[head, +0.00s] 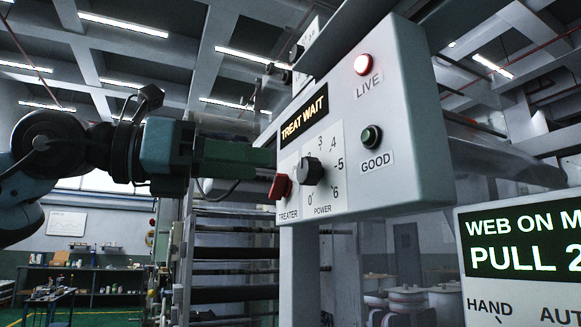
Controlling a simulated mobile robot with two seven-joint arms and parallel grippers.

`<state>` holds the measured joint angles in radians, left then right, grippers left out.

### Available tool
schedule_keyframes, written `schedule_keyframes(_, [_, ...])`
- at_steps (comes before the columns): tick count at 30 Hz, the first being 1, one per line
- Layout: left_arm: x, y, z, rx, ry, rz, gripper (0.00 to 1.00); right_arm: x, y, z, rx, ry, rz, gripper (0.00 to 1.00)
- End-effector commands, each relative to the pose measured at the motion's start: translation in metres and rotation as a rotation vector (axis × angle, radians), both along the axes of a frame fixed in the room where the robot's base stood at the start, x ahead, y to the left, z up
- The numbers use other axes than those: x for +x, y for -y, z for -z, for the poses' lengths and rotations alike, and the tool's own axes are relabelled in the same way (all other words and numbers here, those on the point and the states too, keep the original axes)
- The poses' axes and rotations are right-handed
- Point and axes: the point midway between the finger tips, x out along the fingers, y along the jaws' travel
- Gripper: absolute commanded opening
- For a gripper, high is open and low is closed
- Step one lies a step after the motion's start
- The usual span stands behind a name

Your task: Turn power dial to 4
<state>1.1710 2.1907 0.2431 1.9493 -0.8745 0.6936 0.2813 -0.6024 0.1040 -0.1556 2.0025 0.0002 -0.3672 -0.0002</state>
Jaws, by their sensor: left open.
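The black power dial (309,171) is on the front of a grey control box (425,110), over a white scale marked up to 6. The 3, 4, 5, 6 and 0 show; the lower numbers are partly hidden by the knob. I cannot tell for sure which number it points to. My left gripper (268,158) comes in from the left, open. Its green fingers end just left of the dial, above the red treater knob (281,187). I see no clear grip on the dial. My right gripper is not in view.
The box carries a "TREAT WAIT" display (304,118), a lit red LIVE lamp (363,64) and a dark green GOOD lamp (371,137). A rack of rollers (235,253) stands below my arm.

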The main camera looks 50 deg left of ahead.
Motion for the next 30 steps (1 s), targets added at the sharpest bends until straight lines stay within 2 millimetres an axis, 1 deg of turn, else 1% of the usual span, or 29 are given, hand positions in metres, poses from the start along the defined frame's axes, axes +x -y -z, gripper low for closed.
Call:
schedule_keyframes(3, [0.016, 0.006, 0.0, 0.001, -0.004, -0.001, 0.55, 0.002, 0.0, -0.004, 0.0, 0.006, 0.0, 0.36])
schedule_keyframes(9, [0.04, 0.015, 0.0, 0.002, -0.002, -0.001, 0.55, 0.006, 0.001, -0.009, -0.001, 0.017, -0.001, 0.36])
schedule_keyframes(15, [0.055, 0.02, 0.0, 0.001, -0.002, 0.0, 0.55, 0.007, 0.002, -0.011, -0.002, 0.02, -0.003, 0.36])
schedule_keyframes(19, [0.059, 0.022, 0.0, 0.0, 0.0, 0.001, 0.55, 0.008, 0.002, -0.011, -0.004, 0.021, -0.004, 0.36])
schedule_keyframes(26, [0.06, 0.022, 0.0, 0.0, 0.0, 0.001, 0.55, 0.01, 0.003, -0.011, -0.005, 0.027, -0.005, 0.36])
schedule_keyframes(27, [0.06, 0.022, 0.0, 0.0, 0.0, 0.001, 0.54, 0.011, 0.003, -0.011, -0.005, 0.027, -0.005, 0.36])
schedule_keyframes(30, [0.06, 0.022, 0.0, 0.0, 0.0, 0.001, 0.41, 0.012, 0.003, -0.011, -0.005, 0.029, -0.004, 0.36])
